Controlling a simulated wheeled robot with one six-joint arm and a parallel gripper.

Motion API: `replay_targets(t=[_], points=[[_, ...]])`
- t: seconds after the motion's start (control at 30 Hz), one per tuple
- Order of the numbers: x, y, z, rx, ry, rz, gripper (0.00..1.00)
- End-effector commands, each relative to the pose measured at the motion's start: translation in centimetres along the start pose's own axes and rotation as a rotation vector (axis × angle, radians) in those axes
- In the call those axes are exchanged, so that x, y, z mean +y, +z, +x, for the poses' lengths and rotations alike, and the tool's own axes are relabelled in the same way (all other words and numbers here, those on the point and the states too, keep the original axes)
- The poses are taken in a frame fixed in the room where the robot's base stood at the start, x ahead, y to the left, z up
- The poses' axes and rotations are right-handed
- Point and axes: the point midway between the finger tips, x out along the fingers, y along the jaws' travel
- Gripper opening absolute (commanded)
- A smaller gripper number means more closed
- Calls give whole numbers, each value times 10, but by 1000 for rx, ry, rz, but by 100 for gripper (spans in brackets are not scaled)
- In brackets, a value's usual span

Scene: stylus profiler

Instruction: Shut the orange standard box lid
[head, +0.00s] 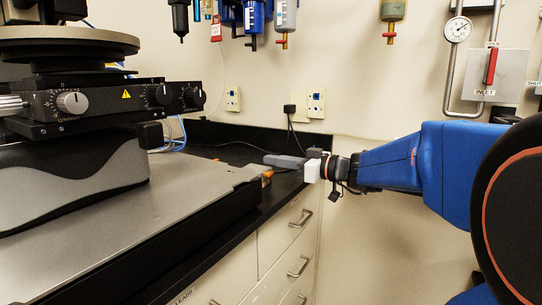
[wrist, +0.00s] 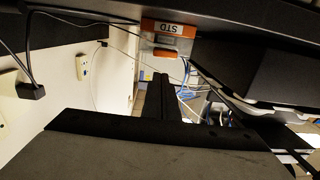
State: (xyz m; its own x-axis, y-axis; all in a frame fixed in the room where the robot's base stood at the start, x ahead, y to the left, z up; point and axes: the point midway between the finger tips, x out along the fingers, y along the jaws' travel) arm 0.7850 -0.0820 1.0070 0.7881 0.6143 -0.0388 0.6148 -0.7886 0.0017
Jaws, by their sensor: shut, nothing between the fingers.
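The orange standard box (wrist: 165,53) shows at the top middle of the wrist view, with an upside-down "STD" label on a pale panel and orange parts around it. I cannot clearly tell its lid from its body or how far the lid stands open. In the head view only small orange bits of the box (head: 267,174) show, just below my gripper and beyond the grey plate's corner. My gripper (head: 278,160) is shut and empty, level and pointing left over the black counter. In the wrist view its fingers (wrist: 161,78) reach up toward the box, apparently apart from it.
The stylus profiler (head: 90,100) stands on a grey base plate (head: 150,200) at the left, its edge close to my gripper. The black counter (head: 240,150) ends above white drawers (head: 290,250). Cables and outlets (head: 316,104) are on the back wall.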

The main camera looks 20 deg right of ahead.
Motion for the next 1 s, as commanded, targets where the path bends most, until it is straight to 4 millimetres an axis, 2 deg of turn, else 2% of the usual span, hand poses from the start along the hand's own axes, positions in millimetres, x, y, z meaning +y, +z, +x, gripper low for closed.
replay_targets(t=[0.4,1.0], points=[[0,29,-12,-2,-1,3,0],[-1,42,-13,-9,-3,6,0]])
